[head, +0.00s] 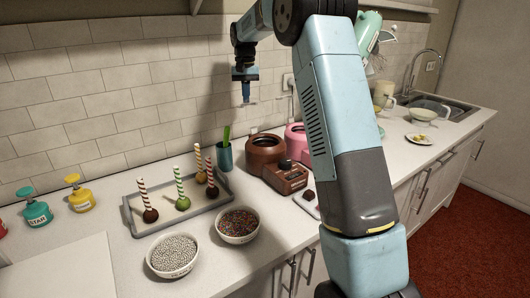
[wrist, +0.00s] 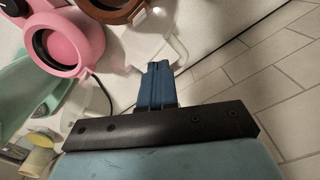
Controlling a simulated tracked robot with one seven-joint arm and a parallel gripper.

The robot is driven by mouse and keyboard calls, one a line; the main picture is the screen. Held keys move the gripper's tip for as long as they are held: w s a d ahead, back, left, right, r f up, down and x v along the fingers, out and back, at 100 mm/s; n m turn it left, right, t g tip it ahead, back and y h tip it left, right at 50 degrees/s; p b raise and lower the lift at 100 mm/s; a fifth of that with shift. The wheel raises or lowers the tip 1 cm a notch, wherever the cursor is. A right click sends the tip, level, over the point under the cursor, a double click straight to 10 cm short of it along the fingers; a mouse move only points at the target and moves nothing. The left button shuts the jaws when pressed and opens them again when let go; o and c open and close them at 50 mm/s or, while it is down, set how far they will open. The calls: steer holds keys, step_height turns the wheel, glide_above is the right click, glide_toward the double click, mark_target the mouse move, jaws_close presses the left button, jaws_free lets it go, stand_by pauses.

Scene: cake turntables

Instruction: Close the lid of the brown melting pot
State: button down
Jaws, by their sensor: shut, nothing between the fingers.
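The brown melting pot (head: 262,158) stands on the counter near the wall, with a round dark opening on top and a control box at its front right. Its rim (wrist: 130,14) also shows at the top of the wrist view, around a dark opening. I cannot clearly make out its lid; a pale shape beside the pot in the wrist view is too unclear to name. My gripper (head: 247,102) points down in front of the tiled wall, above the pot's height and left of it in the picture. In the wrist view the blue fingers (wrist: 157,68) are together and empty.
A pink pot (wrist: 89,28) stands beside the brown one. A cup with a green tool (head: 225,156) is left of it. A tray (head: 133,219) of cake pops and two sprinkle bowls (head: 174,272) are nearer. My arm hides part of the counter.

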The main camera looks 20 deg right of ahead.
steer(key=shift+s+d+r, duration=0.15)
steer(key=shift+s+d, duration=0.05)
steer(key=shift+s, duration=0.45)
steer(key=shift+s+d+r, duration=0.2)
steer(key=shift+s, duration=0.4)
steer(key=shift+s+d+r, duration=0.15)
steer(key=shift+s+d, duration=0.05)
steer(key=shift+s, duration=0.45)
steer(key=shift+s+d, duration=0.25)
steer(key=shift+s, duration=0.4)
steer(key=shift+s+d, duration=0.2)
steer(key=shift+s, duration=0.4)
steer(key=s+d+f, duration=0.2)
steer(key=s+f, duration=0.3)
steer(key=s, duration=0.3)
steer(key=shift+s+d+f, duration=0.2)
steer(key=shift+d+f, duration=0.1)
steer(key=shift+f, duration=0.05)
step_height(320, 180, up, 8)
steer(key=s+d, duration=0.1)
steer(key=s, duration=0.1)
steer(key=shift+s+f, duration=0.25)
steer(key=shift+s, duration=0.15)
